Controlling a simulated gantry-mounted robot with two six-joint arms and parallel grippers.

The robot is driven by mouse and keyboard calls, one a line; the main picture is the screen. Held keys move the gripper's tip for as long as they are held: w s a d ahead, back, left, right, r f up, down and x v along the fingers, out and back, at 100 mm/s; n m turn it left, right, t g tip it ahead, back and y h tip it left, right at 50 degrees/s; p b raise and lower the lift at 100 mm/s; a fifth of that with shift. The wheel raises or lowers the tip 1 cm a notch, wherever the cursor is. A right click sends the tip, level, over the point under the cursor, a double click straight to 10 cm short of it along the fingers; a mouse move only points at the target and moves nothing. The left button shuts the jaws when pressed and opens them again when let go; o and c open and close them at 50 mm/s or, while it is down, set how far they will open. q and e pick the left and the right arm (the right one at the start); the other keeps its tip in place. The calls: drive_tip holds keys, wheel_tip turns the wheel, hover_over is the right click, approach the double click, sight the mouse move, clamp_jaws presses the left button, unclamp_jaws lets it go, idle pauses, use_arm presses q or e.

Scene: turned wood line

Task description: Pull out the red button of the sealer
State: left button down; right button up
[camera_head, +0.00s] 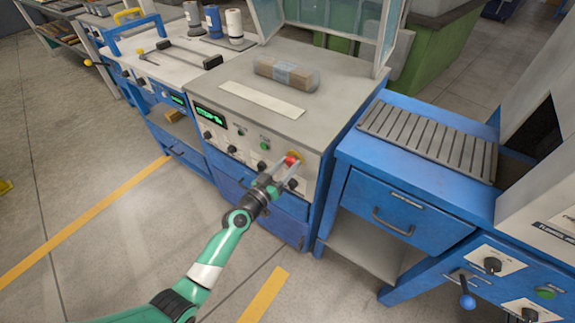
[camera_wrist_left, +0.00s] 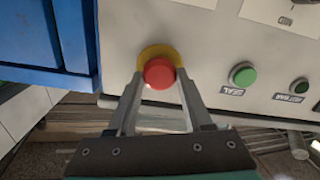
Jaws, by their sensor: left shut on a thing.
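The sealer (camera_head: 262,90) is a grey-topped machine with a blue lower body and a front panel with a green display, several black knobs and green buttons. Its red button (camera_head: 291,160) sits on a yellow backing at the right of the panel. In the left wrist view the red button (camera_wrist_left: 159,73) is a round red cap with the yellow ring (camera_wrist_left: 152,53) behind it. My left gripper (camera_head: 279,171) reaches the panel from the front, its fingertips on either side of the button. In the wrist view my left gripper (camera_wrist_left: 159,85) is shut on the red button. My right gripper is not in view.
A wrapped brown package (camera_head: 286,73) lies on the sealer's top beside a pale strip. A green button (camera_wrist_left: 243,75) is beside the red one. A blue roller table (camera_head: 400,200) stands to the right. The floor in front is clear.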

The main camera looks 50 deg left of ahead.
use_arm(q)
drive_tip(key=shift+v, duration=0.85)
drive_tip(key=shift+r, duration=0.1)
drive_tip(key=c, duration=0.7)
unclamp_jaws()
drive_tip(key=o, duration=0.4)
drive_tip(key=shift+s+d, duration=0.1)
drive_tip(key=shift+s, duration=0.1)
drive_tip(key=shift+w, duration=0.1)
drive_tip(key=v, duration=1.1)
drive_tip(key=shift+s, duration=0.25)
